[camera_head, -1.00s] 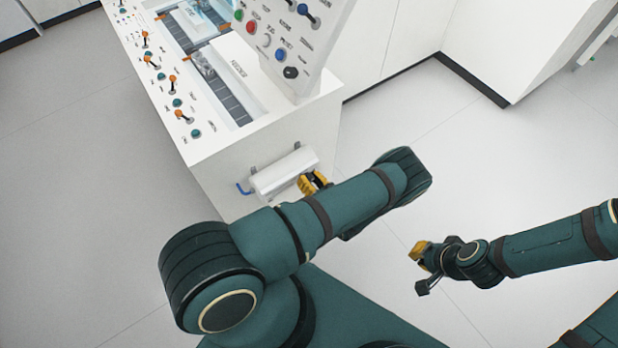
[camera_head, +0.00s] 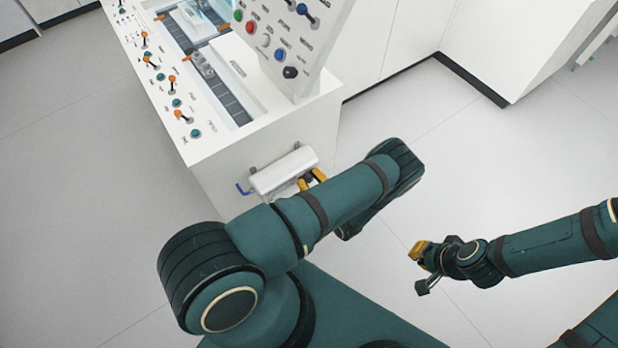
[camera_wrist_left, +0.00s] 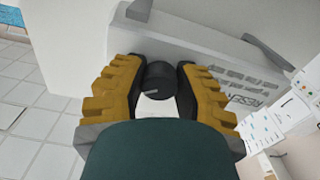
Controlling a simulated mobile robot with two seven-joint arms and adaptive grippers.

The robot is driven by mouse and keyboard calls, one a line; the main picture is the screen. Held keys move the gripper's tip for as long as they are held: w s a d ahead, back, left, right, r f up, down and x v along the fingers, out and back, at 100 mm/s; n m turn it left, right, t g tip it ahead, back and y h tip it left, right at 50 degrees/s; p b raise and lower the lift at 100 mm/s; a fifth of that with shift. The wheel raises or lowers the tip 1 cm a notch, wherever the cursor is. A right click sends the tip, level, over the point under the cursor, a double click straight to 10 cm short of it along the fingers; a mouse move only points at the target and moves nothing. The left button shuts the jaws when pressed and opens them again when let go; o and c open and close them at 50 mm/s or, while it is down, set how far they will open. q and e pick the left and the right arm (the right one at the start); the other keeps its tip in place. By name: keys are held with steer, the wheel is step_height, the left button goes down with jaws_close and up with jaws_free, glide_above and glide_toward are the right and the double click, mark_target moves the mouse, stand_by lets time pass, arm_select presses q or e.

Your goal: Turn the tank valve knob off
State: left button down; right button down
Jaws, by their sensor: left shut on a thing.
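The valve knob (camera_wrist_left: 158,80) is small, round and black. My left gripper (camera_wrist_left: 158,88) has its yellow and black fingers on both sides of the knob and is shut on it. In the head view the left gripper (camera_head: 313,180) is at the tank's right end, partly behind my forearm, and the knob is hidden. My right gripper (camera_head: 420,265) is over the floor at right; its finger gap is unclear.
A blue handle (camera_head: 243,189) sticks out at the tank's left end. The machine top (camera_head: 190,148) carries orange switches and teal buttons. A tilted panel (camera_head: 300,45) with coloured buttons rises above it. Open floor (camera_head: 480,150) lies to the right.

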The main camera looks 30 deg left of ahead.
arm_select(q)
steer(key=n, duration=0.5)
steer(key=shift+n, duration=0.3)
steer(key=n, duration=0.5)
steer(key=shift+w+n, duration=0.1)
steer(key=shift+n, duration=0.2)
steer(key=c, duration=0.6)
jaws_free()
steer(key=shift+c, duration=0.2)
steer(key=v, duration=1.2)
steer(key=shift+w, duration=0.15)
